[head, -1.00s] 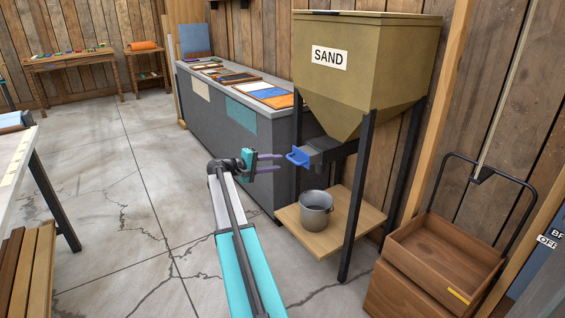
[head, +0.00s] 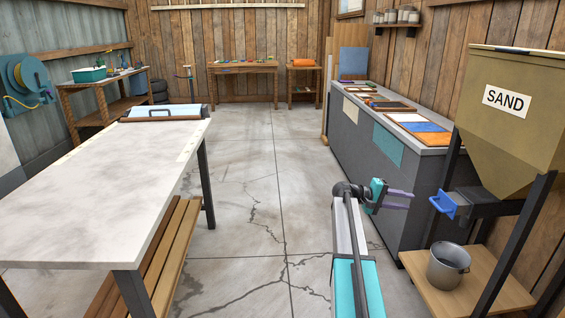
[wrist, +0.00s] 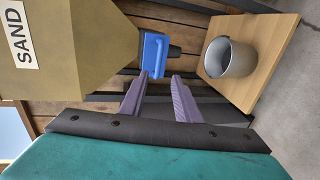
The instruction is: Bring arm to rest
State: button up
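My gripper (head: 399,198) is at the end of my outstretched arm, pointing right toward the sand hopper (head: 488,135). Its two purple fingers are apart, with nothing between them; the wrist view shows the same open fingers (wrist: 160,98). The blue handle (head: 443,204) of the hopper's outlet is ahead of the fingertips, with a gap in the head view. In the wrist view the handle (wrist: 154,54) is just beyond the fingertips. A grey bucket (head: 448,266) stands upright on the wooden shelf under the hopper; it also shows in the wrist view (wrist: 229,58).
A grey counter (head: 360,150) with sample boards stands behind my gripper. A white-topped table (head: 110,190) with a wooden bench (head: 165,260) is at left. Workbenches stand along the far wall. The cracked floor (head: 240,170) between table and counter is clear.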

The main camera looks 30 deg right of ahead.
jog(key=w+a+f+n+t+p, duration=0.1)
jog(key=w+a+f+n+p, duration=0.1)
jog(key=w+a+f+p, duration=0.3)
jog(key=w+a+f+n+t+p, duration=0.1)
jog(key=w+a+f, duration=0.1)
jog(key=a, duration=0.5)
jog(key=s+a+f+n+t+y+p, duration=0.1)
jog(key=s+a+f+n+p, duration=0.1)
jog(key=a+f, duration=0.6)
jog(key=s+a+f+n+y+p, duration=0.1)
jog(key=s+a+f+y+p, duration=0.15)
jog(key=a+f, duration=0.55)
jog(key=s+a+f+n+y+p, duration=0.15)
jog(key=s+a+f, duration=0.25)
jog(key=s+a, duration=0.4)
jog(key=s+a+f+y+p, duration=0.25)
jog(key=s+a+f, duration=0.3)
jog(key=a, duration=0.45)
jog(key=s+a+f+m+g+y+p, duration=0.1)
jog(key=s+a+y, duration=0.6)
jog(key=s+a, duration=1.1)
jog(key=shift+a+f+m+g+p, duration=0.35)
jog(key=shift+a+m+g+p, duration=0.4)
jog(key=shift+m, duration=0.2)
